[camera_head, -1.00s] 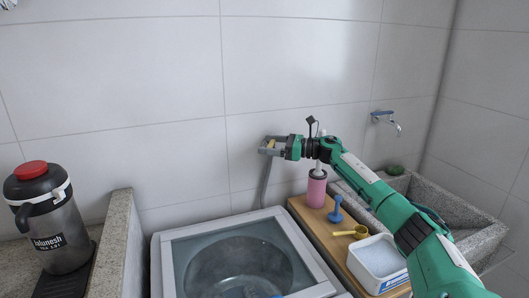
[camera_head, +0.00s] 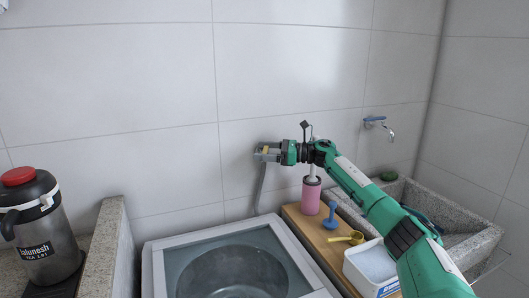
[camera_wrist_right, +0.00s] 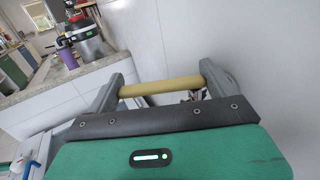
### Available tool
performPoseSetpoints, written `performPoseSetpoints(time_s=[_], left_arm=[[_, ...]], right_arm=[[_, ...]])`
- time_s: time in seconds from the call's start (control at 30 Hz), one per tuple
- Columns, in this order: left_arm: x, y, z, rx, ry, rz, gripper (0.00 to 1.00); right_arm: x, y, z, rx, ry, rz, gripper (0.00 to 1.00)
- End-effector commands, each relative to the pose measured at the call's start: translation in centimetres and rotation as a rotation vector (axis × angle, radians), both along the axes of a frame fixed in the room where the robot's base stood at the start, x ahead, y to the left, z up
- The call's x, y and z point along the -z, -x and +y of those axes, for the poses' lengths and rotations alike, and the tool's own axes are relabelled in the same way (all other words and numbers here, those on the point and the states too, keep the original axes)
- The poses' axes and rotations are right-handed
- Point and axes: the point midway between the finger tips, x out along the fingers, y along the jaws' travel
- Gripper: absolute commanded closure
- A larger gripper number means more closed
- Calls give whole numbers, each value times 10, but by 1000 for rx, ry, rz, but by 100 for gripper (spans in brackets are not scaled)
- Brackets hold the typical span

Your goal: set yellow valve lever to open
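The yellow valve lever shows in the wrist view as a yellow bar (camera_wrist_right: 160,87) lying across the space between the two fingers of my right gripper (camera_wrist_right: 163,80). Its ends lie close to the inner sides of the fingers; I cannot tell whether they touch. In the head view my right gripper (camera_head: 262,152) is at the wall, with a bit of the yellow lever (camera_head: 266,150) showing between its fingers. The fingers are wide apart. The valve body is mostly hidden by the gripper. My left gripper is not in view.
A grey hose (camera_head: 261,190) hangs below the gripper behind the washing machine (camera_head: 160,262). A pink cup (camera_head: 311,196), blue plunger-like item (camera_head: 331,215), yellow scoop (camera_head: 346,239) and white tub (camera_head: 372,270) stand on a wooden board below my right arm. A tap (camera_head: 376,122) is at right.

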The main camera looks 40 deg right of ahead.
Motion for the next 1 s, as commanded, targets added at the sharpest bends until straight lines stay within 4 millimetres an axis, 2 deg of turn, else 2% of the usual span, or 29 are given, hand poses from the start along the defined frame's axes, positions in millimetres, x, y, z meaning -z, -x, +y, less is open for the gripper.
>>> performPoseSetpoints(time_s=[0.03, 0.07, 0.43, 0.7, 1.0], left_arm=[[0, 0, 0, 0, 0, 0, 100], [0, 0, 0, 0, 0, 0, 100], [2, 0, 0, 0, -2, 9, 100], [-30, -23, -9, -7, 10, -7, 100], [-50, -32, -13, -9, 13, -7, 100]], right_arm=[[-2, 0, -1, 2, -1, -1, 5], [-1, 0, -1, 2, -1, -1, 0], [1, 6, -7, 3, 0, 0, 0], [2, 35, -34, 4, 0, 0, 0], [0, 54, -51, 1, -1, -1, 0]])
